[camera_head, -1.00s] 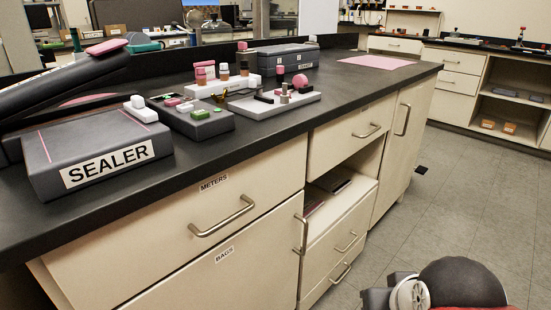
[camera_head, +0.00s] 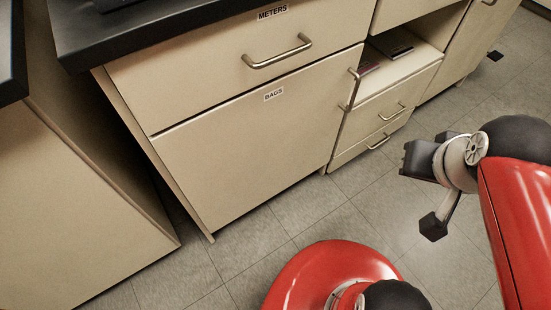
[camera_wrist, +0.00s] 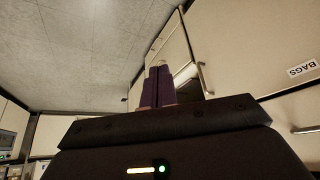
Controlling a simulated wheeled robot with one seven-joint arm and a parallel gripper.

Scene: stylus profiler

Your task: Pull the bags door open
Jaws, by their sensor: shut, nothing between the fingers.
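The bags door (camera_head: 255,150) is a cream cabinet panel with a white BAGS label (camera_head: 274,94), below the METERS drawer. It looks shut, flush with the front. Its metal bar handle (camera_head: 349,90) stands upright at the door's right edge. In the wrist view, the handle (camera_wrist: 203,79) shows beyond and to the right of my fingers, and the BAGS label (camera_wrist: 302,70) is at the far right. My gripper (camera_wrist: 157,87) has purple fingers, shut together and empty, apart from the handle. In the head view my arm's end is at the right, off the cabinet; the fingers cannot be made out.
The METERS drawer handle (camera_head: 277,51) juts out above the door. Right of the door are an open shelf (camera_head: 400,55) and drawers with handles (camera_head: 392,112). Another cream cabinet (camera_head: 75,215) stands at the left. Tiled floor (camera_head: 330,205) before the door is clear.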

